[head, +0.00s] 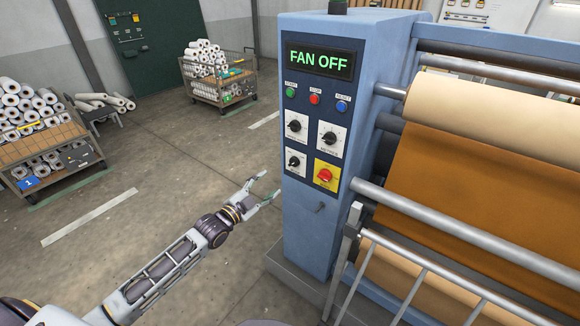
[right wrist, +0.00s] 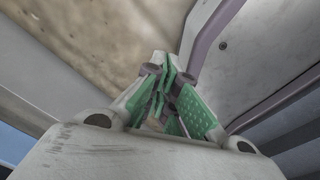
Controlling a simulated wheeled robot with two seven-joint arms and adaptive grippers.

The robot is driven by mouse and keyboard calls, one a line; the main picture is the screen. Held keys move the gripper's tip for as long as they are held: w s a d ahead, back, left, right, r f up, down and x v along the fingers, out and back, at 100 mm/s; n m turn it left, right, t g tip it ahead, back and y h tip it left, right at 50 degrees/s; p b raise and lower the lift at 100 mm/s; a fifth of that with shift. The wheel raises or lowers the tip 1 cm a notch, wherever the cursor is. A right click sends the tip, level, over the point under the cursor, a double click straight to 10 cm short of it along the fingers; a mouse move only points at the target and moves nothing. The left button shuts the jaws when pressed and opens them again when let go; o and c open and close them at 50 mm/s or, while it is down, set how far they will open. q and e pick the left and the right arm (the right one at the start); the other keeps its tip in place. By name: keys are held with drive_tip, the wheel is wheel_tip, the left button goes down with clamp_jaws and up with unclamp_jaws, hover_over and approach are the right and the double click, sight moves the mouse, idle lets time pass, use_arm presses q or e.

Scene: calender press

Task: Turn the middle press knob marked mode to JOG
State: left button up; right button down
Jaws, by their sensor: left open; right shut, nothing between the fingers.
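The blue press cabinet (head: 306,215) carries a dark control panel. Its knobs are a black upper-left knob (head: 295,126), a black upper-right knob (head: 330,137) and a smaller black lower-left knob (head: 294,161), each on a white plate. The plate lettering is too small to read, so I cannot tell which is marked mode. My left gripper (head: 270,189) is open and empty, left of the cabinet and below the knobs, apart from them. My right gripper (right wrist: 168,92) is shut and empty in the right wrist view; the head view does not show it.
A lit display (head: 319,61) reads FAN OFF above green, red and blue buttons. A red knob (head: 325,175) sits on a yellow plate. Rollers with brown sheet (head: 455,175) and a railing (head: 430,265) stand right. Carts of rolls stand left; floor between is clear.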

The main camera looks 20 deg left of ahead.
use_arm(q)
approach(291, 165)
drive_tip(key=shift+x, duration=1.35)
drive_tip(key=shift+r+x, duration=0.2)
drive_tip(key=shift+x, duration=0.95)
drive_tip(key=shift+w+d, duration=0.25)
drive_tip(key=shift+w, duration=0.35)
drive_tip(key=shift+x, duration=0.85)
drive_tip(key=shift+w+d, duration=0.2)
drive_tip(key=shift+w, duration=0.35)
use_arm(e)
drive_tip(key=shift+w+a+r, duration=0.1)
drive_tip(key=shift+a, duration=0.35)
